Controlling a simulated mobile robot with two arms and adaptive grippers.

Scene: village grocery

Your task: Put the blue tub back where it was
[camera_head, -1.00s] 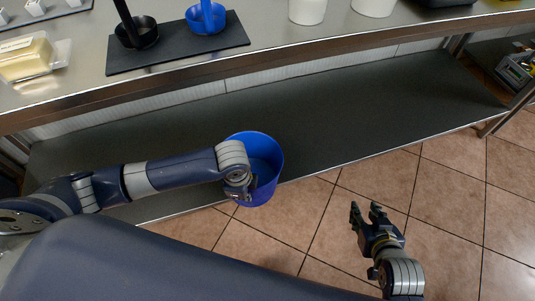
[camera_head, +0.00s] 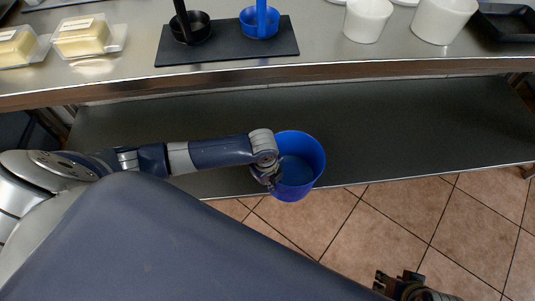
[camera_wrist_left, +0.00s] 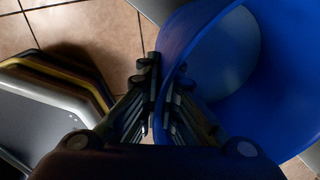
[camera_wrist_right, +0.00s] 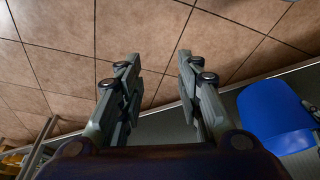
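The blue tub (camera_head: 305,158) is upright and looks empty, at the front edge of the dark lower shelf (camera_head: 420,125). It also shows in the left wrist view (camera_wrist_left: 250,110) and at the right of the right wrist view (camera_wrist_right: 278,115). My left gripper (camera_head: 268,182) is at the tub's left side. In the left wrist view its fingers (camera_wrist_left: 160,95) are closed with the tub's wall between them. My right gripper (camera_wrist_right: 155,75) is open and empty above the tiled floor; in the head view it is partly cut off at the bottom right (camera_head: 398,282).
Above the shelf is a steel counter (camera_head: 120,75) with a dark mat (camera_head: 228,45) carrying a black cup and a blue cup (camera_head: 262,22), packs of butter (camera_head: 85,38) and white tubs (camera_head: 367,20). Stacked trays (camera_wrist_left: 55,90) show in the left wrist view. The lower shelf right of the tub is clear.

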